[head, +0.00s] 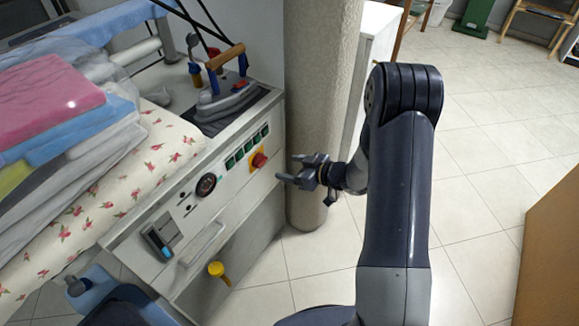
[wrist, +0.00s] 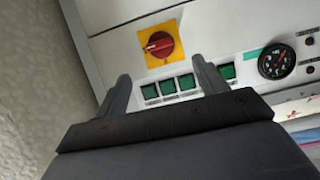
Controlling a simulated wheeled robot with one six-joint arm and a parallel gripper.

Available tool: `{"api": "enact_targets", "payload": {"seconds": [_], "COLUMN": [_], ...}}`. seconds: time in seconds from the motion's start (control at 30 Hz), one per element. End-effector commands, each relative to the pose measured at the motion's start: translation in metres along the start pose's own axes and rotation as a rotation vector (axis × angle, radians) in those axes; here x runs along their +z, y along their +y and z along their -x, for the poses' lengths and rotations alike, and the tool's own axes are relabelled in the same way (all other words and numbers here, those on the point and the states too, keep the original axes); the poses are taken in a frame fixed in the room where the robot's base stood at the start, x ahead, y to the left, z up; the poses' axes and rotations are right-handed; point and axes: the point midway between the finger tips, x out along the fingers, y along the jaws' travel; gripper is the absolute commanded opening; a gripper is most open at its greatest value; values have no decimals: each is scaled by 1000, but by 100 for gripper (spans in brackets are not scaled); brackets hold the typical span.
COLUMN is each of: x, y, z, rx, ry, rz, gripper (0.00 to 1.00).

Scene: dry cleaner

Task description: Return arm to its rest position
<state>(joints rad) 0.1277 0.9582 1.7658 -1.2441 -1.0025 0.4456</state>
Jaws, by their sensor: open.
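My gripper (head: 290,170) is in front of the ironing station's control panel (head: 225,185), near its right end. In the wrist view my gripper (wrist: 160,85) shows two dark fingers spread apart with nothing between them. Beyond the fingertips are a red rotary switch (wrist: 158,45) on a yellow plate and several green buttons (wrist: 187,82). The red switch also shows in the head view (head: 259,160). My gripper looks apart from the panel, though the exact gap is hard to tell. My arm rises at the right and bends over towards the panel.
A round gauge (head: 206,185) and a handle (head: 203,243) are on the panel. An iron (head: 228,95) stands on top, beside folded laundry (head: 60,110). A thick column (head: 318,90) stands close behind my gripper. Tiled floor (head: 480,150) is open to the right, up to a brown cabinet (head: 550,255).

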Motion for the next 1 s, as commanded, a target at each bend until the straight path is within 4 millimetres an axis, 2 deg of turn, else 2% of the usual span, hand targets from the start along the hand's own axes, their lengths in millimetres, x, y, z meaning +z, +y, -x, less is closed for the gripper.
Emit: {"api": "enact_targets", "payload": {"seconds": [0.17, 0.27, 0.6, 0.8, 0.87, 1.0], "x": [0, 1, 1, 1, 1, 1], "y": [0, -1, -1, 0, -1, 0], "z": [-4, -13, -76, -105, -111, -109], "rx": [-1, -3, -3, -1, -1, 11], "ry": [-1, -2, -1, 0, 0, 0], "rz": [0, 1, 2, 1, 1, 26], "gripper": [68, 68, 68, 68, 68, 68]}}
